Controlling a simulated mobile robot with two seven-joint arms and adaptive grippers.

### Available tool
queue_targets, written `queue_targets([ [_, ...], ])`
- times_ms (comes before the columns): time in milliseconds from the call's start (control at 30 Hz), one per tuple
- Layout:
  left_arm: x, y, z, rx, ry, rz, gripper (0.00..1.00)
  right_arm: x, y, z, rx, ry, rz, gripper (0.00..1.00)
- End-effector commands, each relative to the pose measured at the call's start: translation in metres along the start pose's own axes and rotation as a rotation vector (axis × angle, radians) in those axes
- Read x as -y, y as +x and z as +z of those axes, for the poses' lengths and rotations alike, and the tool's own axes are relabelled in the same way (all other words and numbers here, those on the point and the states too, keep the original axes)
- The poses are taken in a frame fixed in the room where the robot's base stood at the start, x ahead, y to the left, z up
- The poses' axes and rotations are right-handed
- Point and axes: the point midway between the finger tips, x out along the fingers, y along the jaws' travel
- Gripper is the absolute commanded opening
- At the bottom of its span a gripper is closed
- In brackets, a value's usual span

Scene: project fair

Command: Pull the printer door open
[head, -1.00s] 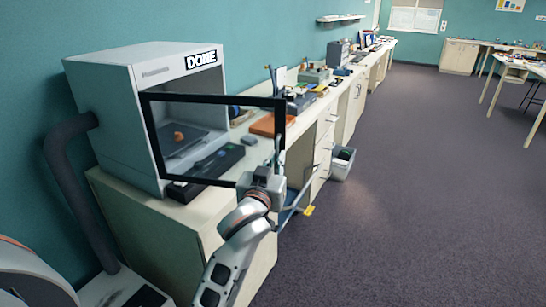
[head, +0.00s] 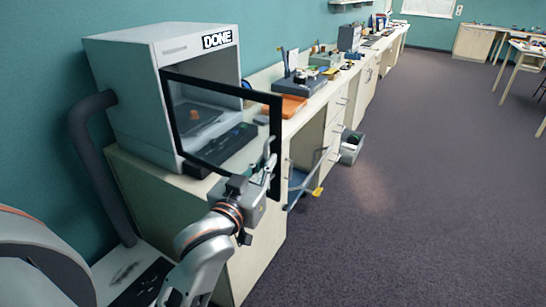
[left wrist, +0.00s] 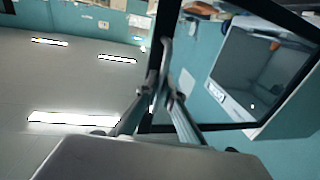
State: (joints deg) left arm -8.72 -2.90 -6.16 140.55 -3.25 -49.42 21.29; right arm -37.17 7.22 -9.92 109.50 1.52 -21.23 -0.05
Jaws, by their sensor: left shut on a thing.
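My left gripper (head: 267,165) is shut on the door handle (head: 271,147) at the free edge. In the left wrist view the fingers (left wrist: 160,98) close around the grey handle (left wrist: 165,52) beside the black door frame (left wrist: 158,40). My right gripper is not in view.
A dark hose (head: 92,160) runs down the printer's left side. An orange box (head: 288,106) and several tools lie on the counter behind the door. A grey bin (head: 350,148) stands on the floor. The carpet at right is clear.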

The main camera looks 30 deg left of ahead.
Motion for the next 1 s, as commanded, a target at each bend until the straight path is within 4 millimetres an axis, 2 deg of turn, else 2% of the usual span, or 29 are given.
queue_targets([
  [467,0.002,-0.004,0.002,0.006,0.002,-0.003,0.0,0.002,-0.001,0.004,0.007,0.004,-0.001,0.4],
  [500,0.002,-0.004,0.002,0.006,0.002,-0.003,0.13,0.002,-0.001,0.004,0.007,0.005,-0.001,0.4],
  [833,0.001,-0.003,0.0,0.001,0.0,-0.001,0.13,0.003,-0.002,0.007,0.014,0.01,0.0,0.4],
  [1000,-0.002,0.008,0.0,-0.001,-0.001,0.0,0.13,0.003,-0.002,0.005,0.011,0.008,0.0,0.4],
])
